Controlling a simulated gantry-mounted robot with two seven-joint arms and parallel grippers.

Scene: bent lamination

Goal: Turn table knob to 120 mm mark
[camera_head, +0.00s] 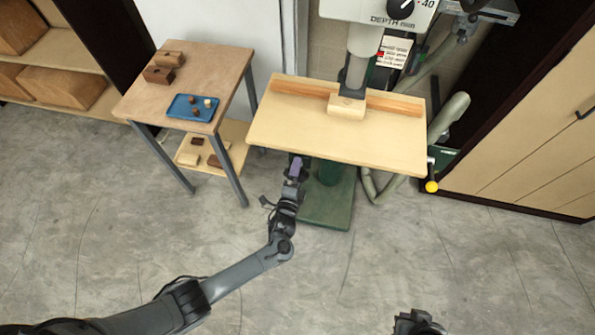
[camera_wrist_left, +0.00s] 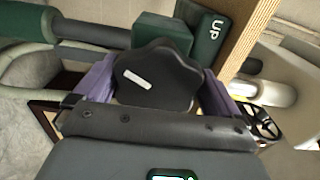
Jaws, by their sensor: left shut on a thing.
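The black lobed table knob (camera_wrist_left: 155,78) with a white bar mark fills the middle of the left wrist view. My left gripper (camera_head: 296,166) reaches under the front edge of the machine's wooden table (camera_head: 325,142). Its purple fingers lie on either side of the knob, shut on it. In the head view the knob is hidden under the table. A dark green plate marked "UP" (camera_wrist_left: 215,26) shows behind the knob. No 120 mm mark can be made out. My right gripper (camera_head: 418,322) is at the bottom edge, too cut off to read its jaws.
A wood block (camera_head: 346,107) sits under the spindle on the table. A dial marked "DEPTH mm" (camera_head: 401,8) is above. A yellow-ended handle (camera_head: 432,186) hangs at the table's right. A side table (camera_head: 150,103) with a blue tray (camera_head: 181,113) stands left. The front floor is clear.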

